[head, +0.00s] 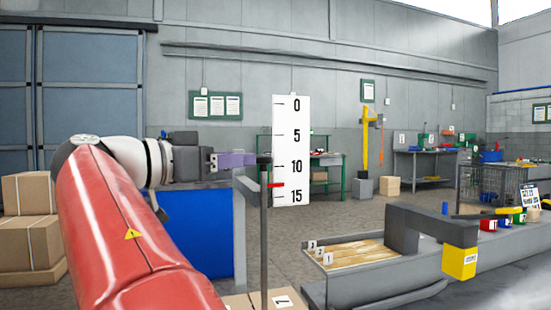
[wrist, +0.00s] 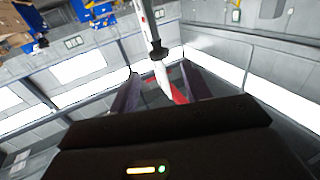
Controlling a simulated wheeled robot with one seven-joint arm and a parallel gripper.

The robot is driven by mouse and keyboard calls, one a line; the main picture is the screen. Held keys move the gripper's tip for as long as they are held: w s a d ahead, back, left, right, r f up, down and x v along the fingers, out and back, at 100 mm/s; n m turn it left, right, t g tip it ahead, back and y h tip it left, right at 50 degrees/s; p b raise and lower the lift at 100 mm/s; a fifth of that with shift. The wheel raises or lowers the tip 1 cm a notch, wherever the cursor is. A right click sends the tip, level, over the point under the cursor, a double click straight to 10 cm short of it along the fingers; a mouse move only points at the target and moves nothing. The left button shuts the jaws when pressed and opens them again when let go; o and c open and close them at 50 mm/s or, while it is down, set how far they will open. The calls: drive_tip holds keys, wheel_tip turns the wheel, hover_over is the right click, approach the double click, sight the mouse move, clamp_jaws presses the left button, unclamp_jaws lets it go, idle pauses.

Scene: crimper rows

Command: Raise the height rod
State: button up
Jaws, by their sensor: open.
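The height rod (head: 263,240) is a thin dark upright post with a flat dark cap (head: 264,160) and a red pointer (head: 276,185). The pointer shows against a white scale board (head: 292,120), between the 10 and 15 marks. My gripper (head: 252,160) is open, with purple fingers level with the cap and just to its left in the head view. In the wrist view my gripper (wrist: 160,92) has its fingers apart. I cannot tell whether the fingers touch the rod.
A grey bench (head: 390,285) with a wooden-bottomed tray (head: 355,252) and a yellow block (head: 459,262) on a grey arm lies at the right. A blue panel (head: 205,230) stands behind my arm. Cardboard boxes (head: 30,243) are stacked at left. Floor beyond the bench is partly clear.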

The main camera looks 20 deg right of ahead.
drive_tip(key=p+x, duration=0.1)
drive_tip(key=x, duration=0.6)
drive_tip(key=shift+d, duration=0.1)
drive_tip(key=shift+c, duration=0.2)
clamp_jaws()
